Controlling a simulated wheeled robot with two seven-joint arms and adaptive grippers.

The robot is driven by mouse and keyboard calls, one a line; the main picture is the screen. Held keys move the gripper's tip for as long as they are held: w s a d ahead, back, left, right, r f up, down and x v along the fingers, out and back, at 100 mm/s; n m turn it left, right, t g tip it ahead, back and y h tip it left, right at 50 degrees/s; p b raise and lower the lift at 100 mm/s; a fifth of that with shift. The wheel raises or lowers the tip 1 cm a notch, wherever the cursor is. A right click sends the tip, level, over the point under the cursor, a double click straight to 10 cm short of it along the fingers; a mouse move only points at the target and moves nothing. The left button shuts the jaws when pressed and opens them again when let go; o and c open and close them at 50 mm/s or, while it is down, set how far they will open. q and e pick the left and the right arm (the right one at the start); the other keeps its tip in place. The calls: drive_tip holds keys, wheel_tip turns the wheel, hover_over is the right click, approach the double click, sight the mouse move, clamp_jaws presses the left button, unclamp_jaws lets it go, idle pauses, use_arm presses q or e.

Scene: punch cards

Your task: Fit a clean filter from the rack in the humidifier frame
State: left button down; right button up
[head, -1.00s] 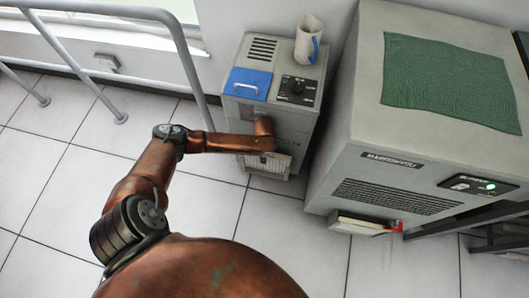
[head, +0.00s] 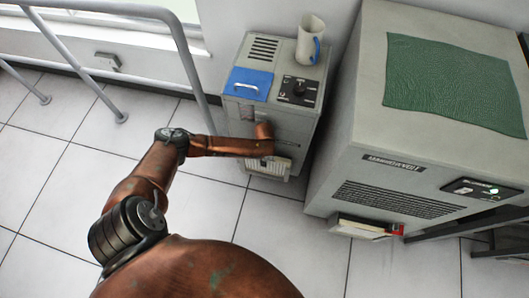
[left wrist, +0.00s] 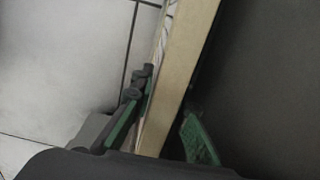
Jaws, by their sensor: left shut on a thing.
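The humidifier is probably the grey cabinet (head: 289,118) with a blue lid and a dial, by the wall in the head view. A pale ribbed filter (head: 270,167) with a light edge shows low at its front, beyond the end of my left arm. In the left wrist view my left gripper (left wrist: 168,95) has its green-padded fingers on both sides of the filter's beige edge (left wrist: 183,65) and is shut on it. The head view hides the fingers and the frame opening, so I cannot tell how far in the filter is. My right gripper is out of view.
A large grey machine (head: 330,180) with a green mat (head: 455,85) stands close on the right. A pale slab with a red end (head: 365,228) juts out beneath it. A jug (head: 310,40) stands on the cabinet. A grey railing (head: 185,55) runs at left. Floor in front is clear.

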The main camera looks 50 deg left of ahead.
use_arm(q)
drive_tip(key=shift+f, duration=0.2)
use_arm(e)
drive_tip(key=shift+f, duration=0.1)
use_arm(q)
drive_tip(key=c, duration=1.8)
unclamp_jaws()
drive_tip(key=shift+o, duration=0.4)
drive_tip(key=o, duration=0.4)
drive_tip(key=shift+r, duration=0.1)
drive_tip(key=shift+w+a+r, duration=0.1)
drive_tip(key=shift+w+a, duration=0.05)
drive_tip(key=shift+w, duration=0.05)
drive_tip(key=shift+c, duration=0.3)
